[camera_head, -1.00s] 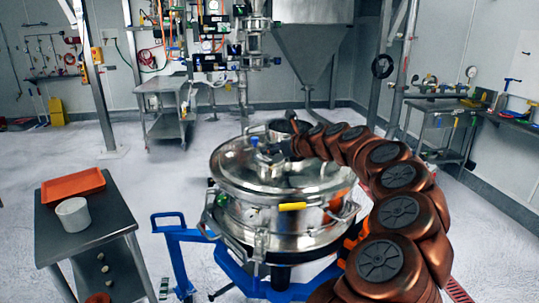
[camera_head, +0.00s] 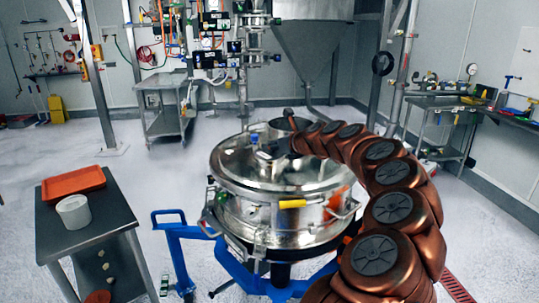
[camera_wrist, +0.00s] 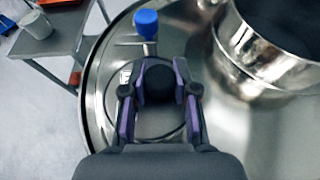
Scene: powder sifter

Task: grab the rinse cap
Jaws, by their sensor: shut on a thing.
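The rinse cap (camera_wrist: 158,85) appears as a dark, rounded piece in the wrist view, on or just above the shiny metal lid (camera_wrist: 215,140) of the sifter. My gripper (camera_wrist: 160,88) has its purple-padded fingers on either side of it and is shut on it. I cannot tell whether the cap still touches its seat. In the head view, my gripper (camera_head: 270,152) is low over the sifter lid (camera_head: 235,170), and the cap is hidden there.
A blue-topped fitting (camera_wrist: 146,22) stands just beyond my fingertips. A metal collar (camera_wrist: 262,60) rises to their right. The sifter rests on a blue wheeled frame (camera_head: 183,248). A side table (camera_head: 95,222) at left holds an orange tray (camera_head: 72,184) and a white cup (camera_head: 73,212).

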